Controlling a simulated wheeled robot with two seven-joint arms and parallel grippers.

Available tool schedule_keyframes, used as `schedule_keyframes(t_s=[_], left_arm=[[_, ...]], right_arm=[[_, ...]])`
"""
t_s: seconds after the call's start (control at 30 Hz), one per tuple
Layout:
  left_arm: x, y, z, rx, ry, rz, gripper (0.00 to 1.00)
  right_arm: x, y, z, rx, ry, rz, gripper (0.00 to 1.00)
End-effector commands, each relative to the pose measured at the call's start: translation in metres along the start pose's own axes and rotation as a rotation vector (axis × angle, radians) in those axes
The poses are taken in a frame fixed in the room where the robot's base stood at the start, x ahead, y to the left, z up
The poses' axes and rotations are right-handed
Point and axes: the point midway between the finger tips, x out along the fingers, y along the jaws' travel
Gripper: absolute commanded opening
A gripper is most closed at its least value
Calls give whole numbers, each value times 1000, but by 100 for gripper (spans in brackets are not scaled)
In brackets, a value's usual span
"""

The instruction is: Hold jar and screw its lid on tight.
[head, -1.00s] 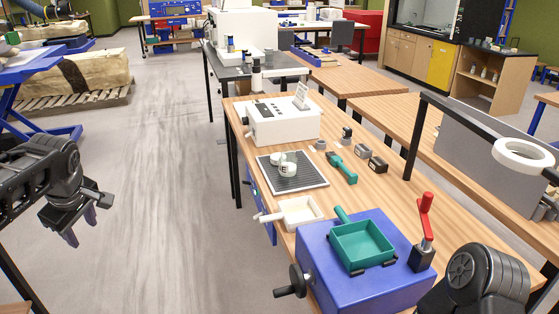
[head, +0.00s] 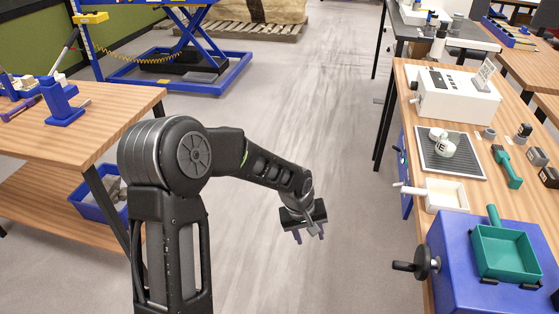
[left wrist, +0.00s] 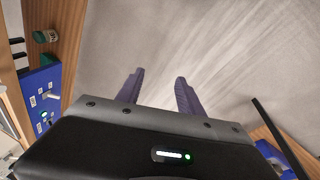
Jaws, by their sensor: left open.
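A small white jar (head: 441,149) with dark marking stands on a dark ribbed mat (head: 466,168) on the right-hand bench in the head view. A smaller whitish round piece (head: 437,133) shows at its upper left; I cannot tell whether it is the lid, or whether it sits on the jar or beside it. My left gripper (head: 311,236) hangs over the open floor, left of the bench and well apart from the jar. Its two purple fingers are spread and empty in the left wrist view (left wrist: 158,90). My right gripper is out of view.
On the right bench are a white instrument box (head: 455,100), a white tray (head: 446,195), a teal-handled tool (head: 508,168) and a blue machine (head: 455,255) with a teal pan (head: 506,252) and protruding crank (head: 422,264). Another wooden bench (head: 110,118) stands left. Floor between is clear.

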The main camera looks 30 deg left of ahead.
Motion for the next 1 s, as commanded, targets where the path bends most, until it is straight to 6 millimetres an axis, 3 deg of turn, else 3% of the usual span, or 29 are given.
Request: schedule_keyframes(t_s=[0.03, 0.1, 0.2, 0.3, 0.4, 0.53, 0.73, 0.83, 1.0], left_arm=[[45, 4, 52, 81, -82, 30, 44], [90, 5, 119, 183, -158, 85, 44], [132, -8, 212, 299, -232, 138, 44], [148, -30, 279, 387, -268, 155, 44], [152, -47, 315, 443, -279, 155, 44], [152, -54, 329, 471, -279, 153, 44], [152, -54, 328, 472, -277, 154, 44], [152, -54, 327, 472, -277, 154, 36], [152, -54, 327, 472, -276, 154, 36]], right_arm=[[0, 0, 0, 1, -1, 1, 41], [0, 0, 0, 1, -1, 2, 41], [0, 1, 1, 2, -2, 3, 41], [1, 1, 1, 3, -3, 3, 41], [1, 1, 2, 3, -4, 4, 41], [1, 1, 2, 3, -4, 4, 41], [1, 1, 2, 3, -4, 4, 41], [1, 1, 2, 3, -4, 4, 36], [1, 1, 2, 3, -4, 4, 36]])
